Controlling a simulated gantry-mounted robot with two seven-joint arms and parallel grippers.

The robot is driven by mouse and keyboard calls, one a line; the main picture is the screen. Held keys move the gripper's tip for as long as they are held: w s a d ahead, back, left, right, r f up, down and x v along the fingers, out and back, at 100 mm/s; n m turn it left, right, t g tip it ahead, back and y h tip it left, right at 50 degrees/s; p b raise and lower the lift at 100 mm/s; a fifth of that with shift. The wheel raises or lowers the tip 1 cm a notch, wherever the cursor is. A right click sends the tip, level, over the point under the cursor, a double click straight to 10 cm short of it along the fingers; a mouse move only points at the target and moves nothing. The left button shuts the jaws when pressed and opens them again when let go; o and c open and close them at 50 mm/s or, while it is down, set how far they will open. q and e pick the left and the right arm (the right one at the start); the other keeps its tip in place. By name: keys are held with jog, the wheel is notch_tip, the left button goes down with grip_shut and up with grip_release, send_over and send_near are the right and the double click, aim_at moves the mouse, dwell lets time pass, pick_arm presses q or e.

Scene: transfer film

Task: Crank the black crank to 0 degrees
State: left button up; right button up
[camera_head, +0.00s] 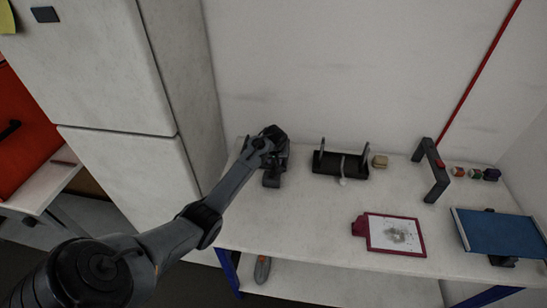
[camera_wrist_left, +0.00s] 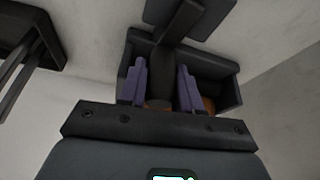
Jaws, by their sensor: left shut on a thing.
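The black crank (camera_head: 272,179) stands on the left part of the white table, against the wall, partly hidden by my left arm. My left gripper (camera_head: 262,143) is at its upper part. In the left wrist view, the two purple fingers of my left gripper (camera_wrist_left: 162,73) lie on either side of a dark bar of the crank (camera_wrist_left: 171,68), shut on it. A dark box-shaped part of the crank shows behind the fingers. I cannot read the crank's angle. My right gripper is not in view.
A black holder (camera_head: 340,164) stands right of the crank. A red-framed board (camera_head: 378,243), a dark arch (camera_head: 434,172), several small coloured objects and a blue panel (camera_head: 500,232) are farther right. A tall white cabinet (camera_head: 115,85) stands left of the table.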

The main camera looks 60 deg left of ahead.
pick_arm(q)
jog(key=d+m+h+p, duration=0.1)
jog(key=m+p, duration=0.1)
jog(key=w+d+m+t+p, duration=0.1)
jog(key=m+p, duration=0.2)
jog(key=d+m+h+p, duration=0.1)
jog(key=m+p, duration=0.1)
jog(key=p, duration=0.1)
jog(key=shift+w+r+m+t+h, duration=0.2)
jog(key=shift+w+m+t+h, duration=0.1)
jog(key=shift+m+t, duration=0.1)
jog(key=shift+d+m+h+p, duration=0.4)
jog(key=shift+d+m+p, duration=0.05)
jog(key=shift+m, duration=0.35)
jog(key=shift+s+d+f+m+h, duration=0.1)
jog(key=shift+d+m+h, duration=0.25)
jog(key=shift+m, duration=0.65)
jog(key=shift+s+d+f+m+h, duration=0.15)
jog(key=shift+d+m+h, duration=0.35)
jog(key=shift+m, duration=0.7)
jog(key=shift+s+d+m+h+b, duration=0.2)
jog(key=shift+d+m+h+b, duration=0.1)
jog(key=shift+m, duration=0.4)
jog(key=shift+s+d+m+h+b, duration=0.2)
jog(key=shift+d+m+b, duration=0.1)
jog(key=shift+m, duration=0.4)
jog(key=o, duration=1)
jog(key=shift+c, duration=0.2)
